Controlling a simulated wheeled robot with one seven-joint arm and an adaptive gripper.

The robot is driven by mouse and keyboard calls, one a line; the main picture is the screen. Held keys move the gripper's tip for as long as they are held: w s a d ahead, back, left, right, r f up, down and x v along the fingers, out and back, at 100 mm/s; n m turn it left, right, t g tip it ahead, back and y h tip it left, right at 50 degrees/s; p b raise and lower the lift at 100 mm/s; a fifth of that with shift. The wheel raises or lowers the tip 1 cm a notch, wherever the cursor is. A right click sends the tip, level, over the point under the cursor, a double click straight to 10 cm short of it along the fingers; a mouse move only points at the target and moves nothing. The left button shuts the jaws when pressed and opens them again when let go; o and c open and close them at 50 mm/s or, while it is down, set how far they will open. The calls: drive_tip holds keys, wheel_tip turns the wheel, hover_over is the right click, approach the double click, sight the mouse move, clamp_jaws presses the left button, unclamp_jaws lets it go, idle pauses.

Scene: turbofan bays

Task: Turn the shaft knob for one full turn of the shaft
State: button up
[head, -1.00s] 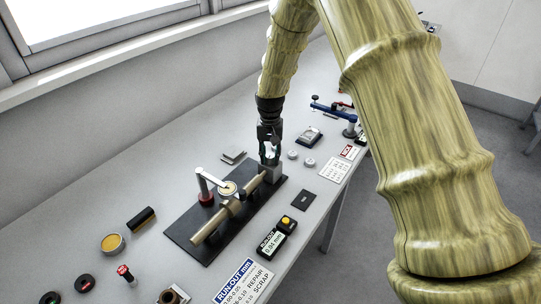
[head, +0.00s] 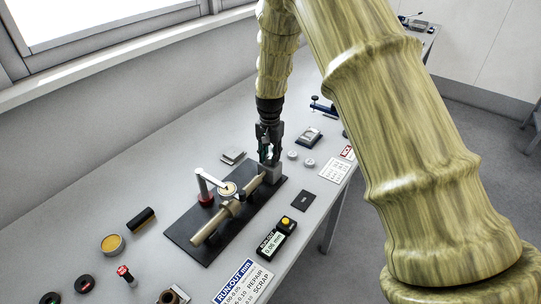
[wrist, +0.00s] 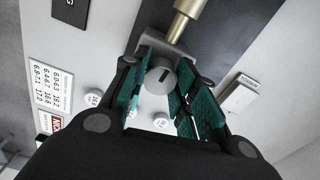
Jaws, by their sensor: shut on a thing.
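The shaft (head: 213,226) is a tan rod lying along a black base plate (head: 190,248), with a grey support block (head: 272,174) at its far end. In the wrist view the shaft (wrist: 180,26) runs away behind the block. The shaft knob (wrist: 158,80) is a round grey piece with a dark mark on its face. My gripper (head: 268,157) is at the far end of the block. In the wrist view my gripper (wrist: 163,76) has its green-padded fingers on both sides of the knob, shut on it. The knob is hidden in the head view.
A dial gauge (head: 227,188) on a white arm stands over the shaft. A run-out readout (head: 271,243) with a yellow button shows about 0.06 mm. Small grey discs (head: 309,162) and a white card (head: 335,170) lie right of the gripper. A window wall runs along the left.

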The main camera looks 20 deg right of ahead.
sight(270, 156)
drive_tip(key=o, duration=1)
drive_tip(key=shift+a+r, duration=0.1)
wheel_tip(270, 156, up, 12)
